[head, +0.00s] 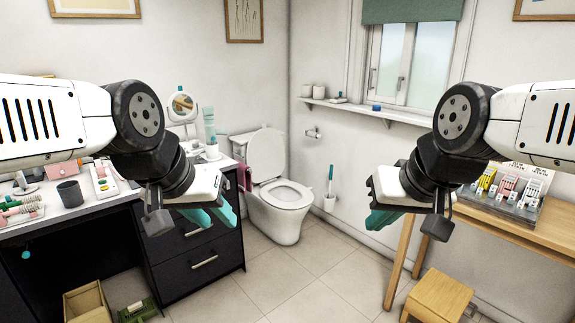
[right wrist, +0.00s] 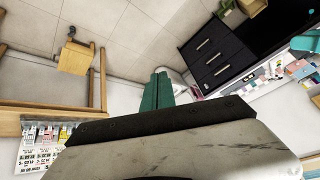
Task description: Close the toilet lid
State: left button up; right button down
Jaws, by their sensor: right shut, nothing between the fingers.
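The white toilet (head: 277,220) stands in the back corner in the head view. My left gripper (head: 218,217) is in the air in front of the dark drawer unit, left of the toilet and nearer the camera. Its two teal fingers are apart, with nothing seen between them. My right gripper (head: 383,219) is in the air to the right of the toilet, shut and empty. Its teal fingers (right wrist: 158,92) lie together in the right wrist view. Neither gripper touches the toilet.
A dark drawer unit (head: 200,248) with a cluttered top stands left of the toilet. A toilet brush (head: 329,190) is to its right. A wooden table (head: 520,230) with a display rack (head: 507,187) and a stool (head: 437,298) are at right. The tiled floor (head: 315,270) between is clear.

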aim_at(265, 151)
jog(key=i, duration=1.4)
jog(key=i+l+u, duration=0.15)
jog(key=i, duration=1.25)
jog(key=i+l+u, duration=0.15)
jog(key=i, duration=0.25)
jog(key=i+u, duration=0.2)
jog(key=i, duration=0.2)
jog(key=i+l+u, duration=0.15)
jog(key=i, duration=0.25)
jog(key=l, duration=0.1)
